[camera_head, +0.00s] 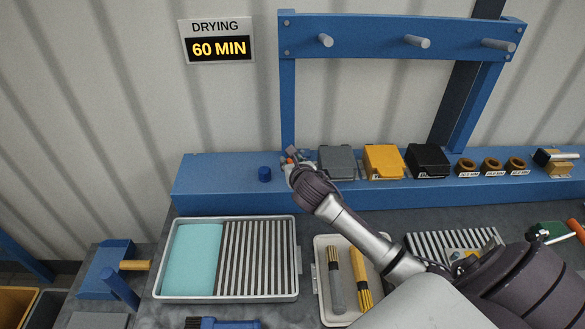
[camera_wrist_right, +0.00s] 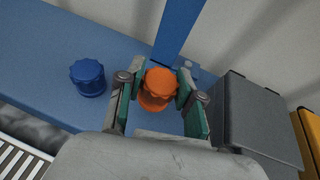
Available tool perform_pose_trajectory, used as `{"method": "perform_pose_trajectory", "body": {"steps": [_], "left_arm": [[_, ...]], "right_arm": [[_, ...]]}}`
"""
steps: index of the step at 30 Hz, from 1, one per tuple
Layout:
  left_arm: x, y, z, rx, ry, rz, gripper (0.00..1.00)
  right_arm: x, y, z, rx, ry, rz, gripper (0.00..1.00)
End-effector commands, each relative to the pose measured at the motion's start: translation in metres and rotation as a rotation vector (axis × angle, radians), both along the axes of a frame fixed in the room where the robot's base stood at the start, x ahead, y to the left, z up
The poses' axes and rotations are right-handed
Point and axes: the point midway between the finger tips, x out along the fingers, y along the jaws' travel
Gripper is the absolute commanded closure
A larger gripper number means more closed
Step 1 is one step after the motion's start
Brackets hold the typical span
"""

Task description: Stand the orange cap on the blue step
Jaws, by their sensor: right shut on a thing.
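The orange cap (camera_wrist_right: 158,86) is a ribbed round cap between the two fingers of my right gripper (camera_wrist_right: 158,100), which is shut on it. In the head view my right gripper (camera_head: 292,157) is over the blue step (camera_head: 225,190), left of the grey box, and only a bit of orange shows there. The cap looks upright, close over the step's top. I cannot tell whether it touches the step, which also shows in the right wrist view (camera_wrist_right: 62,45). My left gripper is not in view.
A blue cap (camera_head: 265,174) stands on the step just left of my right gripper. A grey box (camera_head: 336,162), a yellow box (camera_head: 383,161) and a black box (camera_head: 428,160) stand to the right. A blue frame post (camera_head: 288,105) rises behind. The step's left end is clear.

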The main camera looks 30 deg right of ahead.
Motion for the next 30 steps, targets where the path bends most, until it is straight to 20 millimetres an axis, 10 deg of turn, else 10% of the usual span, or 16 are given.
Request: {"method": "perform_pose_trajectory", "body": {"steps": [17, 18, 22, 30], "left_arm": [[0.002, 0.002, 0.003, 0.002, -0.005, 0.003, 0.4], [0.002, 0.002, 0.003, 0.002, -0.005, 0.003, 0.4], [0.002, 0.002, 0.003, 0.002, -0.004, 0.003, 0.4], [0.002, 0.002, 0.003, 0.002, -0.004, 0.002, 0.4]], "right_arm": [[-0.001, 0.0, -0.031, 0.0, 0.002, 0.0, 0.88], [-0.001, 0.0, -0.03, -0.001, 0.001, 0.0, 0.61], [-0.001, 0.0, -0.03, -0.001, 0.001, 0.0, 0.39], [-0.001, 0.0, -0.03, 0.0, 0.001, 0.0, 0.39]]}}
